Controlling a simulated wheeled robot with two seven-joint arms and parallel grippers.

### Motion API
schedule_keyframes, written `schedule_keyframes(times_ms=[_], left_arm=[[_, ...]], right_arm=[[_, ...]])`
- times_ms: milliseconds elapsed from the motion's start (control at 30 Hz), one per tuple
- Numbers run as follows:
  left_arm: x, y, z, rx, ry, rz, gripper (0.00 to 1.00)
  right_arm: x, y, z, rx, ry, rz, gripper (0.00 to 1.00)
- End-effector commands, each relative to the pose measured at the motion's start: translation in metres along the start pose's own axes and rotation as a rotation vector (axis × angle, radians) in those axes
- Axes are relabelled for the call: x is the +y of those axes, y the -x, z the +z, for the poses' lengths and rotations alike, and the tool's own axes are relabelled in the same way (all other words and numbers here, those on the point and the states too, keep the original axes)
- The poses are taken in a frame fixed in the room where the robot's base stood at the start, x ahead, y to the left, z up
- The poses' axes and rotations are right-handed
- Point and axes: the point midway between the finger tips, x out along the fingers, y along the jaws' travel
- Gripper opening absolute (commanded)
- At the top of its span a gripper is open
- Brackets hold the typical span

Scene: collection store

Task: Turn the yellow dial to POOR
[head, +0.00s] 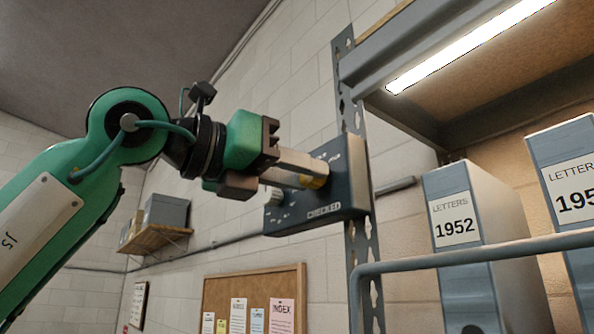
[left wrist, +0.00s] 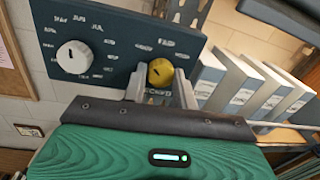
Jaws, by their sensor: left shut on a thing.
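The yellow dial (left wrist: 160,72) sits on a dark blue-grey panel (left wrist: 110,22) with small white markings around it; its pointer mark shows but I cannot read which word it faces. My left gripper (left wrist: 162,88) is shut on the yellow dial, one finger on each side. In the head view the left gripper (head: 318,172) reaches the panel (head: 335,190) from the left, and only a sliver of the yellow dial (head: 313,182) shows beside the fingers. The word CHECKED is on the panel's lower edge. No POOR label is readable. My right gripper is not in view.
A white dial (left wrist: 74,56) sits beside the yellow one on the same panel. The panel is on a perforated metal upright (head: 358,255). Letter boxes (head: 462,230) stand on the shelf to the right, behind a grey rail (head: 470,250). A cork board (head: 250,285) hangs below.

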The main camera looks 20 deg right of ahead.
Motion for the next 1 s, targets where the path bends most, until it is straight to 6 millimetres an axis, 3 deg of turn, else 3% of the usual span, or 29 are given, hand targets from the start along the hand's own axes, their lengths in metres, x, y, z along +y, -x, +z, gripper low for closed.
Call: schedule_keyframes(times_ms=[367,1000], left_arm=[[-0.0001,0.0004,0.0004,0.008,-0.106,0.002,0.06],[-0.0006,0.0007,0.0029,0.059,-0.677,0.007,0.06]], right_arm=[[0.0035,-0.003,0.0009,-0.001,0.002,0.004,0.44],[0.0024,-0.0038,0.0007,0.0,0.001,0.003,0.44]])
